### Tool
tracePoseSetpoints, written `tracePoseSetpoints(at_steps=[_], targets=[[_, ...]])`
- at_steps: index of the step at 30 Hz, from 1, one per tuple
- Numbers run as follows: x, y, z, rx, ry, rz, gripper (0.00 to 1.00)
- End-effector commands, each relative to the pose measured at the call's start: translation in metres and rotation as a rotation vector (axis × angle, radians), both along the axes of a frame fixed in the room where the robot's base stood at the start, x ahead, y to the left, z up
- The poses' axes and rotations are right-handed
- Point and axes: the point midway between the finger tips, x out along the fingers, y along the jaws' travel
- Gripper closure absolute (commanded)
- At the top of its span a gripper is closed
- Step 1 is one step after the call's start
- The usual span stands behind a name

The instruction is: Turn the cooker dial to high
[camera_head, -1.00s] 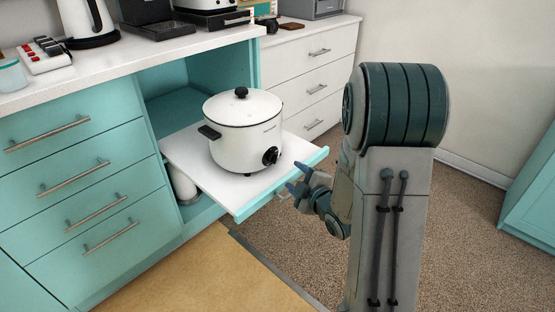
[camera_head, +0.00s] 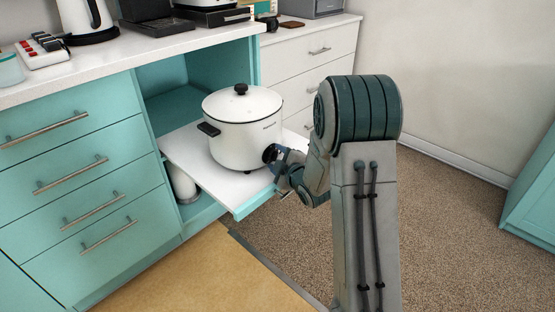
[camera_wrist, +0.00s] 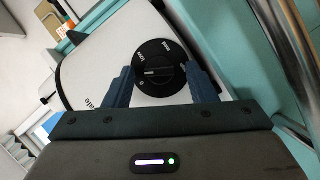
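The white slow cooker (camera_head: 238,133) with a black-knobbed lid stands on a pulled-out white shelf (camera_head: 186,151). Its round black dial (camera_wrist: 160,68) faces the wrist camera, with markings around a central grip bar. In the head view the dial (camera_head: 269,153) is partly covered by my gripper (camera_head: 277,160). In the wrist view my gripper (camera_wrist: 158,80) has its two blue fingers apart, one on each side of the dial's lower part. I cannot tell whether they touch the dial.
White drawers (camera_head: 318,50) stand behind the shelf and teal drawers (camera_head: 75,170) to its left. The worktop (camera_head: 120,54) above holds a kettle (camera_head: 88,20) and other appliances. The carpet (camera_head: 455,215) to the right is clear.

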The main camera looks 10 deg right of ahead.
Motion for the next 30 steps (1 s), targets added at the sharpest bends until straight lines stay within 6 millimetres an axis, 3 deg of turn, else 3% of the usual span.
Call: tracePoseSetpoints(at_steps=[1,5,17,30], targets=[[-0.0001,0.0000,0.0000,0.000,0.000,0.000,0.60],[-0.0002,-0.0001,0.0000,0.000,0.000,0.000,0.93],[-0.0003,-0.0012,0.0020,0.042,0.033,-0.001,0.93],[0.0013,-0.0040,0.0083,0.319,0.234,-0.002,0.93]])
